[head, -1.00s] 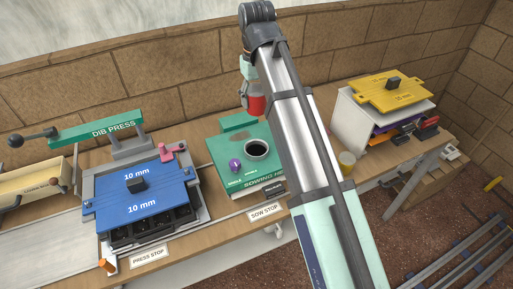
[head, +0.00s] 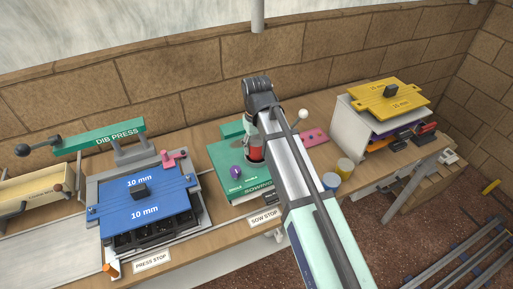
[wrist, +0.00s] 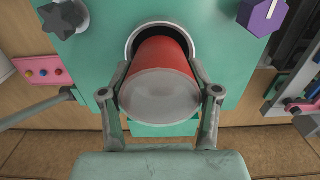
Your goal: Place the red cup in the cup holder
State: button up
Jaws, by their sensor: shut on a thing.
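The red cup (wrist: 160,75) is between the two fingers of my gripper (wrist: 160,98) in the wrist view, its pale round end (wrist: 158,97) facing the camera. My gripper is shut on it. The far end of the cup overlaps the dark round opening of the cup holder (wrist: 135,42), a pale ring in the green sowing unit. I cannot tell how far the cup is inside the ring. In the head view, the red cup (head: 256,153) shows in part at the green unit (head: 228,162), and my arm covers most of the holder.
A purple knob (head: 236,172) sits on the green unit left of the cup. The blue 10 mm plate (head: 145,193) and the dib press (head: 105,136) stand further left.

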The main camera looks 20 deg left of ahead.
aim_at(256, 139)
jog(key=shift+f, duration=1)
jog(key=o, duration=1.2)
jog(key=shift+f, duration=0.1)
jog(key=shift+c, duration=0.2)
notch_tip(256, 139, up, 12)
jog(key=shift+r+b, duration=0.15)
jog(key=shift+b, duration=0.9)
